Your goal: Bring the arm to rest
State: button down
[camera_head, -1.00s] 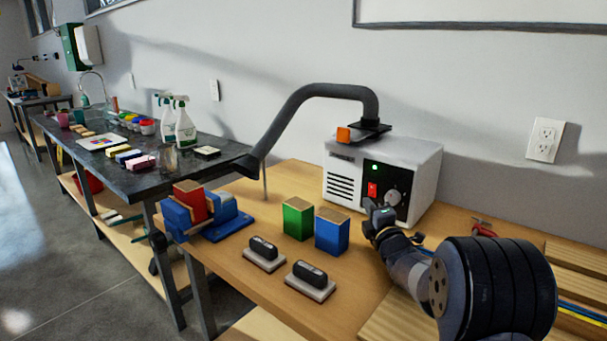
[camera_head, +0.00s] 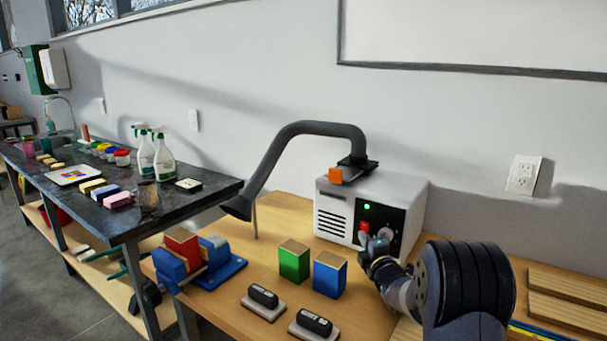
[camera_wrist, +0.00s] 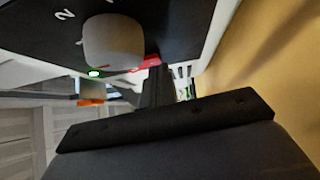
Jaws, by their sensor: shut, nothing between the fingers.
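My gripper (camera_head: 376,244) is shut and empty. It is in front of the control panel of a white fume extractor box (camera_head: 331,208). The panel carries a lit green lamp (camera_head: 367,207), a red switch (camera_head: 364,228) and a knob (camera_head: 388,230). In the wrist view the dark fingers (camera_wrist: 157,87) point toward the panel, close to the red switch (camera_wrist: 148,62). The grey knob (camera_wrist: 113,42) and green lamp (camera_wrist: 94,73) are beside it. I cannot tell whether the fingertips touch the switch.
A black hose (camera_head: 300,128) arches left from the box. Green (camera_head: 294,264) and blue (camera_head: 329,276) blocks, two erasers (camera_head: 263,298) and a blue vise (camera_head: 215,262) holding a red block are on the wooden bench. Wooden boards (camera_head: 570,285) lie at right. Open space is above the bench.

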jog(key=shift+d+r+m+g+p, duration=0.4)
jog(key=shift+r+m+p, duration=0.15)
jog(key=shift+p, duration=1.55)
jog(key=p, duration=0.3)
jog(key=shift+s+r+m+g+h+p, duration=0.15)
jog(key=shift+s+m+g+h+p, duration=0.15)
jog(key=shift+m+p, duration=0.1)
jog(key=shift+a, duration=0.1)
jog(key=shift+s+a+f, duration=0.2)
jog(key=shift+s, duration=0.1)
jog(key=shift+s+a, duration=0.25)
jog(key=shift+a, duration=0.1)
jog(key=shift+s, duration=0.15)
